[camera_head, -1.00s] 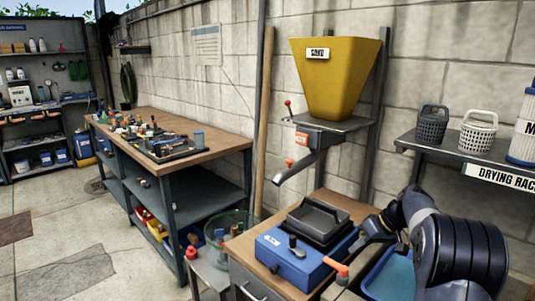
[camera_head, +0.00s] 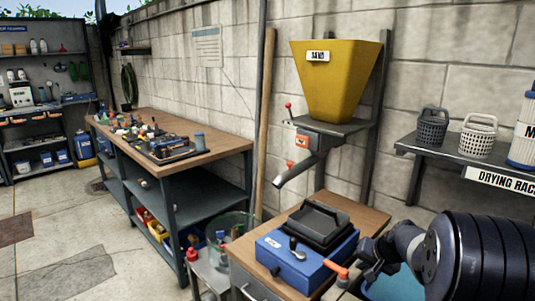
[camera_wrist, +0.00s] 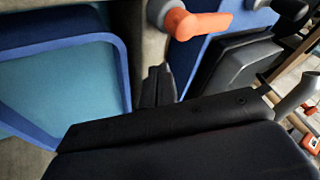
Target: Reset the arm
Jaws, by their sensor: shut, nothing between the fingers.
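My arm comes in at the lower right of the head view, and its wrist end is beside the orange-handled lever (camera_head: 337,270) of the blue machine (camera_head: 300,262). My gripper (camera_wrist: 158,86) shows in the wrist view with its dark fingers together and nothing between them. The fingertips point toward the gap between a blue-rimmed basin (camera_wrist: 60,75) and the blue machine. The orange handle (camera_wrist: 198,24) is just beyond the fingertips in the wrist view, apparently apart from them.
A yellow sand hopper (camera_head: 335,75) with a chute (camera_head: 293,170) stands behind the blue machine. A drying rack shelf (camera_head: 450,158) with two baskets is at right. A workbench (camera_head: 215,150) with tools is at left. Open paved floor lies at the far left.

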